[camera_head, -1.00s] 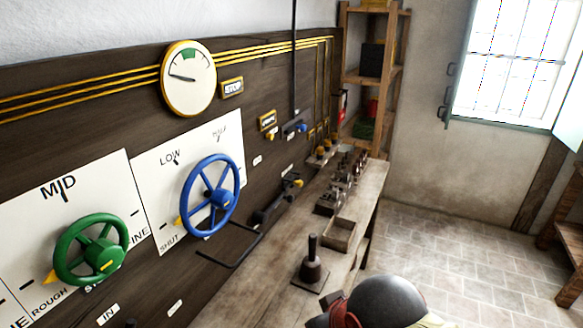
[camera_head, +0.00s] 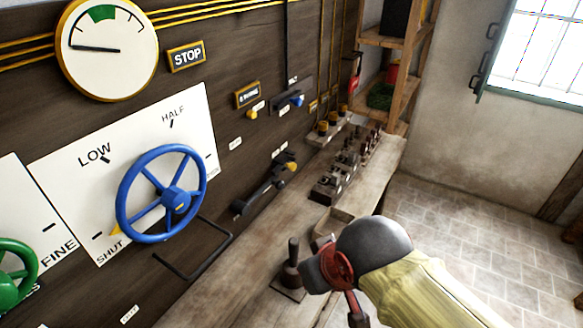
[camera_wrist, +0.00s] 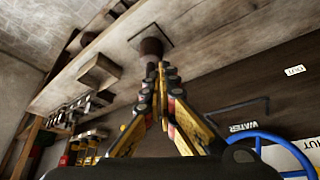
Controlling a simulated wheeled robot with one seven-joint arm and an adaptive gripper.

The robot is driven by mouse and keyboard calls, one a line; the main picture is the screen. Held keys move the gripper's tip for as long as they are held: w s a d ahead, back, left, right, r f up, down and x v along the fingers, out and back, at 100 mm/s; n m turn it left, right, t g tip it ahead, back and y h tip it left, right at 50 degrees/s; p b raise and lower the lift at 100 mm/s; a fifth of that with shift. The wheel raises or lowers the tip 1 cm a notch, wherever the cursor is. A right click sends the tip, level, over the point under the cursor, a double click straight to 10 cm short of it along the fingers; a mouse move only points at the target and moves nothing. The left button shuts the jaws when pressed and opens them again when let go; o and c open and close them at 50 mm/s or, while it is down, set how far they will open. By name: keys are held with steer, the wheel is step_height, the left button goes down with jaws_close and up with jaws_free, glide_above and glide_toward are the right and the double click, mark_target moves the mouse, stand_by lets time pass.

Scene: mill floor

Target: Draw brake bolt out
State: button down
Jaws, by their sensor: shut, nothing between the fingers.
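A dark sliding bolt with a blue knob (camera_head: 291,101) is on the plank wall, at the foot of a black upright rod. A dark bar with a yellow tip (camera_head: 266,184) is lower on the same wall. I cannot tell from the small signs which is the brake bolt. My gripper shows in the wrist view (camera_wrist: 163,70), its fingertips together and empty. A dark peg (camera_wrist: 150,46) on a square plate shows just beyond the fingertips. In the head view, my arm's end is right of this peg (camera_head: 292,262), well below both wall fittings; the fingertips are unclear there.
A blue handwheel (camera_head: 174,200) and a bent black rod (camera_head: 200,262) stick out from the wall. The bench (camera_head: 245,272) carries an open box (camera_head: 338,222) and several small dark blocks. Shelves (camera_head: 405,70) stand at the far end. Tiled floor to the right is clear.

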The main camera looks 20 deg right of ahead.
steer(key=w+d+n+t+p, duration=0.3)
steer(key=w+d+n+p, duration=0.1)
steer(key=w, duration=0.5)
steer(key=w+d+n+t+p, duration=0.3)
steer(key=w+n+p, duration=0.3)
steer(key=w+p, duration=0.2)
steer(key=w+d+f+n+t+y+p, duration=0.1)
steer(key=w+d+n+t+p, duration=0.1)
steer(key=w+d+n+p, duration=0.3)
steer(key=w+p, duration=0.1)
steer(key=w, duration=0.3)
steer(key=shift+w+t, duration=0.3)
steer(key=shift+t, duration=0.1)
steer(key=shift+w, duration=0.15)
steer(key=d+f+x, duration=0.1)
steer(key=d+x, duration=0.2)
steer(key=x, duration=0.9)
steer(key=shift+w, duration=0.2)
steer(key=shift+a+f, duration=0.1)
